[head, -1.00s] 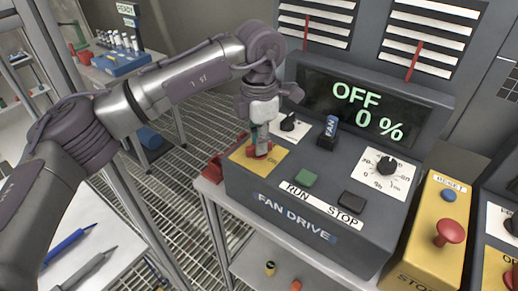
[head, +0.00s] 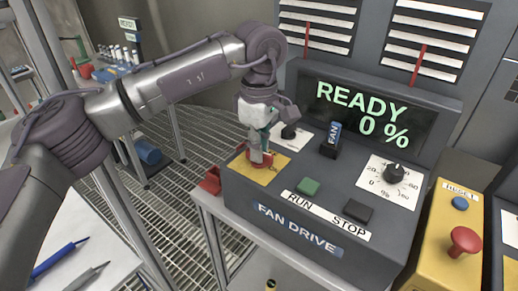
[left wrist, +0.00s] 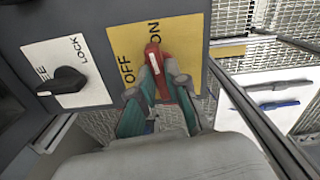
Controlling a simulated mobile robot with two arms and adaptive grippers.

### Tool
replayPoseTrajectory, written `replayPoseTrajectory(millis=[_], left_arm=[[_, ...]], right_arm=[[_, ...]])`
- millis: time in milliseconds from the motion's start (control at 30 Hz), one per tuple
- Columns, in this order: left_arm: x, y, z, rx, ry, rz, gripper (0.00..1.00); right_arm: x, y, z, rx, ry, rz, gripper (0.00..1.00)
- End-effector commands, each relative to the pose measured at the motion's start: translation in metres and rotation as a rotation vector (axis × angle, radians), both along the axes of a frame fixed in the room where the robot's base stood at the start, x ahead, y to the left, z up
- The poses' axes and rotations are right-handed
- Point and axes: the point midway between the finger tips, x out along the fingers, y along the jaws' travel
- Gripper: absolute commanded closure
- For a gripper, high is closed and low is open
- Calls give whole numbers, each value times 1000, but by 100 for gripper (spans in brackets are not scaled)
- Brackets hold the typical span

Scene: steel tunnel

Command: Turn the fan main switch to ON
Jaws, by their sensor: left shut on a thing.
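The fan main switch is a red rotary handle (left wrist: 154,62) on a yellow plate (left wrist: 190,24) marked OFF and ON. In the left wrist view its white mark points at ON. My left gripper (left wrist: 156,72) is shut on the red handle, one finger on each side. In the head view the left gripper (head: 262,160) reaches down onto the yellow plate at the left of the fan drive box (head: 335,230), and hides much of the handle. The display (head: 365,108) reads READY 0 %. My right gripper is not in view.
Beside the plate is a black FREE/LOCK knob (left wrist: 68,81). The box also has a FAN key switch (head: 331,140), a green RUN button (head: 308,186), a black STOP button (head: 359,212) and a speed dial (head: 394,173). A yellow box (head: 445,235) with a red button stands at right.

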Motion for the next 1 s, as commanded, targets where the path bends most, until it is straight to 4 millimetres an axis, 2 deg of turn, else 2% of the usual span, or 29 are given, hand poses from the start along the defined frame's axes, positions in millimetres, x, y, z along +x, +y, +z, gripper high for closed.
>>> replayPoseTrajectory(millis=[333, 900, 933, 1000], left_arm=[[0, -1, 0, -2, 0, -144, 100], [0, -1, 0, -2, 1, -173, 100], [0, -1, 0, -2, 1, -173, 81], [0, -1, 0, -1, 0, -172, 69]], right_arm=[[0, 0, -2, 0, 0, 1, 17], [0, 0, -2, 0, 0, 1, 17], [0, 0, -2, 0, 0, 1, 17], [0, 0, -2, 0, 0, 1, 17]])
